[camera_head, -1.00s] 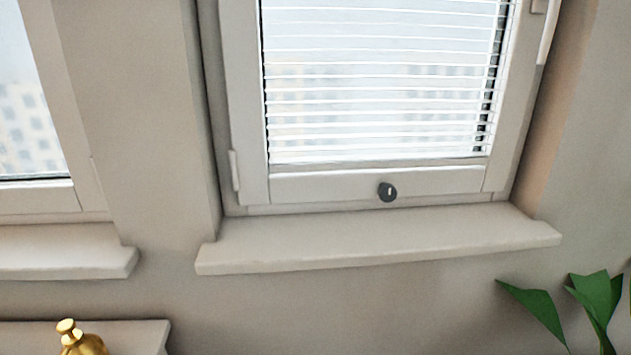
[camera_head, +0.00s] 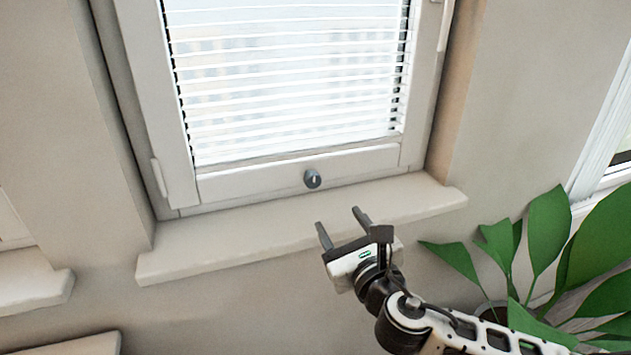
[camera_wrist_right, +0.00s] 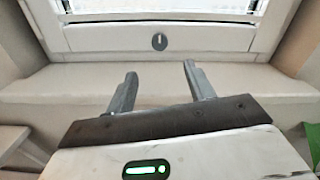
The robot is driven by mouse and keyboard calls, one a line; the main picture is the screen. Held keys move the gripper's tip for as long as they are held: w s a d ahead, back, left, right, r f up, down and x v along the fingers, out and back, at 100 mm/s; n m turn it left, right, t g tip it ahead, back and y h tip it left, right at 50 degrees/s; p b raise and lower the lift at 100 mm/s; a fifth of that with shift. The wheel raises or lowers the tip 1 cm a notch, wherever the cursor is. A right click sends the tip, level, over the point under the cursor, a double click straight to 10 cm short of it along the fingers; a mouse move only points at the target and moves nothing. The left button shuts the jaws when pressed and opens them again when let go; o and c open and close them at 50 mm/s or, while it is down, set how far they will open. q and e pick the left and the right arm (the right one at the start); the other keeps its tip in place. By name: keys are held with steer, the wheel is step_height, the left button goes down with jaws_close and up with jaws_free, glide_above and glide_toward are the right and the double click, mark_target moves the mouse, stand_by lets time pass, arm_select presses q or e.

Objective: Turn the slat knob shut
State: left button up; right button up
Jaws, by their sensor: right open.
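The slat knob (camera_head: 312,178) is a small dark grey round knob with a light mark, on the bottom rail of the window frame. It also shows in the right wrist view (camera_wrist_right: 159,41), above and between the fingers, with its light mark close to upright. The white slats (camera_head: 290,80) above it are spread with gaps, and buildings show through them. My right gripper (camera_head: 341,220) is open and empty, below and a little right of the knob and apart from it. It also shows in the right wrist view (camera_wrist_right: 158,78), with both fingers pointing toward the window. My left gripper is not in view.
A window sill (camera_head: 220,250) juts out below the knob. A plant with large green leaves (camera_head: 548,228) stands at the right, close to my right arm. Another sill (camera_head: 30,285) and a pale ledge (camera_head: 75,345) are at the lower left. The wall between is bare.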

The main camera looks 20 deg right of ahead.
mark_target(314, 183)
steer(key=w, duration=1.3)
steer(key=shift+w+a+p, duration=0.3)
steer(key=shift+w+p, duration=0.05)
steer(key=shift+w, duration=0.05)
steer(key=c, duration=1)
